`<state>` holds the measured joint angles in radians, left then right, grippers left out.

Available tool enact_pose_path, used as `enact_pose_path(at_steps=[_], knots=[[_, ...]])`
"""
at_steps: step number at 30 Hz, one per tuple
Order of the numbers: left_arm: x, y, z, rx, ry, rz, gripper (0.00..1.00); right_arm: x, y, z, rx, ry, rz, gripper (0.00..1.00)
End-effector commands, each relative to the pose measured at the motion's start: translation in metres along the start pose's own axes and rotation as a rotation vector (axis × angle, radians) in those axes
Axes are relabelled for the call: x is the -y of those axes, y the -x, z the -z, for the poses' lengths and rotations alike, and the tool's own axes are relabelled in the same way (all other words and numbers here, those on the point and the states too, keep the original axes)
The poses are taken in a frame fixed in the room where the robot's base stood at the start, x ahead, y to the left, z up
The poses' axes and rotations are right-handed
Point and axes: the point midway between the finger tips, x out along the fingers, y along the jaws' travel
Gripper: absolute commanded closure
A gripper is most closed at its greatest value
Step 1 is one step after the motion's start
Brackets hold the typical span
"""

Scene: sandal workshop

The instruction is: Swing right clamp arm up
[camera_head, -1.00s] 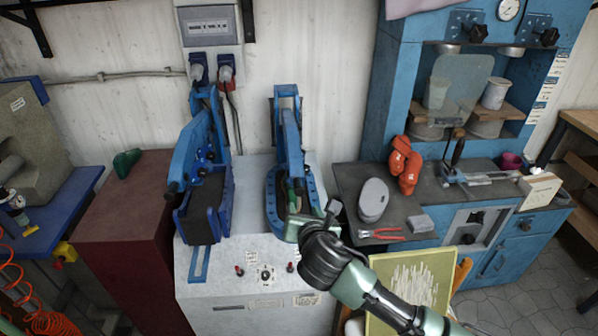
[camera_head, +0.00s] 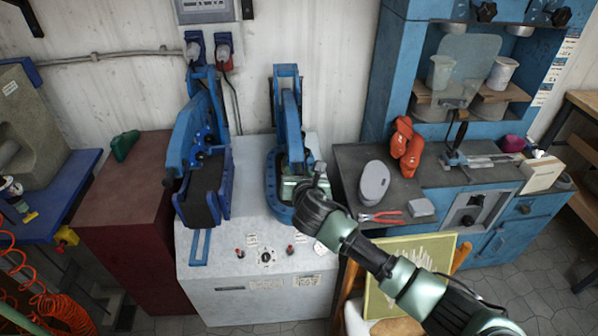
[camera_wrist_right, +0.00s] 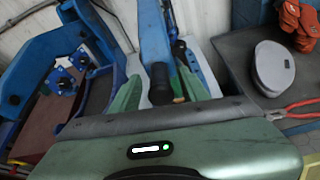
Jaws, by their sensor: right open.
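The right clamp arm (camera_head: 290,125) is a blue bar sloping down and forward from its rear post over the blue horseshoe-shaped base of the right station (camera_head: 277,211). It also shows in the right wrist view (camera_wrist_right: 155,40), with a black grip (camera_wrist_right: 160,82) at its near end. My right gripper (camera_head: 298,180) is over the front of this station and hides the arm's front end in the head view. In the wrist view its two green fingers (camera_wrist_right: 160,92) stand apart, one each side of the black grip. Contact cannot be told. My left gripper is not in view.
The left clamp station (camera_head: 205,185) stands close by on the same grey cabinet (camera_head: 250,290), whose front has knobs. To the right, a dark bench holds a grey oval pad (camera_head: 374,180), red pliers (camera_head: 380,217) and orange gloves (camera_head: 406,148). A wall stands behind.

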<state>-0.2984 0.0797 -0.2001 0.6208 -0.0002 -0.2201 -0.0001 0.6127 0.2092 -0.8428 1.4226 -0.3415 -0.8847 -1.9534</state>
Motion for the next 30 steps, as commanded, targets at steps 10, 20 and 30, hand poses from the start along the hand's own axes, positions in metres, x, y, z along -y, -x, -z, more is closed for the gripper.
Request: enact_pose_path(at_steps=[10,20,30], knots=[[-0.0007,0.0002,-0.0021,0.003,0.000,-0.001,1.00,0.0001,-0.0009,-0.0001,0.000,-0.001,0.000,0.77],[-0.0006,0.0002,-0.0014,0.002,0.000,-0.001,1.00,0.0003,-0.0008,-0.0004,0.001,-0.001,0.000,1.00],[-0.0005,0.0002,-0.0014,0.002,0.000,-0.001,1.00,0.0001,-0.0007,-0.0007,0.001,0.000,0.000,1.00]])
